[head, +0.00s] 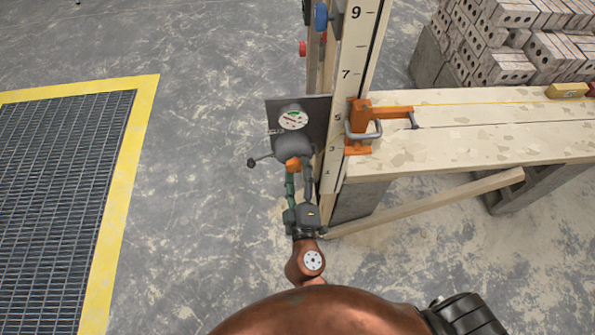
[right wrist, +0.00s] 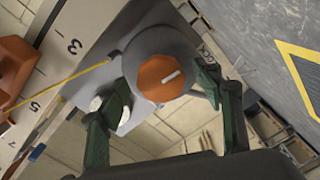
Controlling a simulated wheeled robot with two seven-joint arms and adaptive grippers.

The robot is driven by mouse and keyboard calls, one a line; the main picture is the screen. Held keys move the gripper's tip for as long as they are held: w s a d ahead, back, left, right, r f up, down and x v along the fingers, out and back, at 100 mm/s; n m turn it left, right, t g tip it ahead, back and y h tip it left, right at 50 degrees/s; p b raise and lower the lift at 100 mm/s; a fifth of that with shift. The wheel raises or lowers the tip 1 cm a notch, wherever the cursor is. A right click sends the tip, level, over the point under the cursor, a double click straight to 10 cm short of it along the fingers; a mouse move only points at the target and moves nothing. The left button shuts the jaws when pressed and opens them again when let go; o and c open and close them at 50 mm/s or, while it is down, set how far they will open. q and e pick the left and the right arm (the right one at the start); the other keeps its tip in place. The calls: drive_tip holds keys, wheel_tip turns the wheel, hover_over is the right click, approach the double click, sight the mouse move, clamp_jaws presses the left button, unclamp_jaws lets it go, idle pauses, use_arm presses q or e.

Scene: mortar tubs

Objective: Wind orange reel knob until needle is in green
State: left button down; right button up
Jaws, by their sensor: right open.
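The grey reel (head: 293,140) is mounted on a dark plate beside the numbered post. Its orange knob (head: 292,164) faces my right gripper (head: 299,174). In the right wrist view the knob (right wrist: 158,80) is round with a pale slot-like mark, and one green finger stands on either side of it. The jaws are open around the knob; I cannot tell whether they touch it. The round gauge (head: 293,117) above the reel has a white face with a green patch near the top; its needle is too small to read. My left gripper is not in view.
A crank handle (head: 262,160) sticks out left of the reel. An orange clamp (head: 360,125) sits on the post at the plank bench (head: 450,125). A yellow string runs along the bench. Bricks (head: 510,45) are stacked behind. A yellow-edged floor grate (head: 65,200) lies left.

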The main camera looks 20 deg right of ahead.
drive_tip(key=v, duration=1.1)
drive_tip(key=shift+s, duration=0.4)
drive_tip(key=shift+a, duration=0.1)
idle(0.4)
